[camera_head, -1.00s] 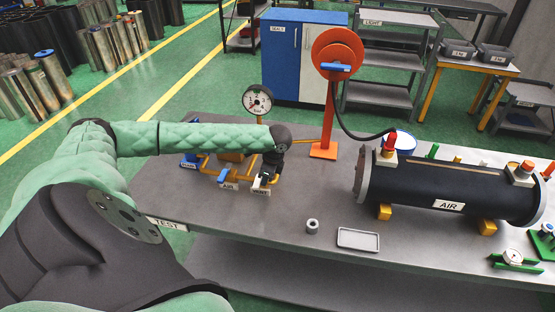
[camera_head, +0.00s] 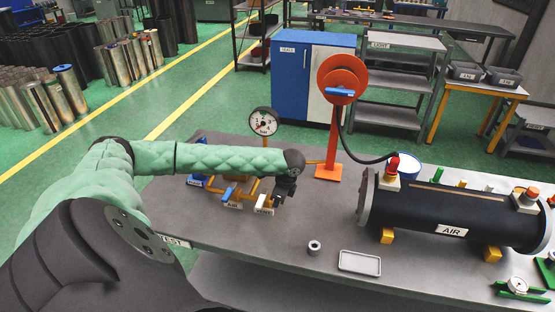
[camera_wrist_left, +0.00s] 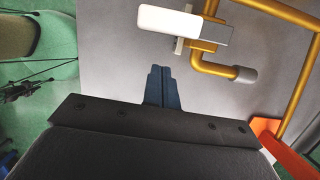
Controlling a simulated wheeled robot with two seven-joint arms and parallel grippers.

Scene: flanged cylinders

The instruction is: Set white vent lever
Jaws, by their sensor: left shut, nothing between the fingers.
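The white vent lever (camera_wrist_left: 172,22) lies across the top of the left wrist view, on a brass-coloured pipe fitting. In the head view the lever (camera_head: 263,201) is small, above the VENT label (camera_head: 264,211) on the test bench. My left gripper (camera_head: 282,197) is just to its right in the head view, pointing down and partly hiding the pipework. In the left wrist view the dark fingers of my left gripper (camera_wrist_left: 162,75) are shut together and empty. A gap shows between their tips and the lever. My right gripper is not in view.
A blue AIR lever (camera_head: 228,192) and a pressure gauge (camera_head: 263,122) are close by. An orange hose-reel stand (camera_head: 330,140) rises to the right. The black AIR cylinder (camera_head: 450,213) lies farther right. A grey ring (camera_head: 314,247) and a tray (camera_head: 360,262) are in front.

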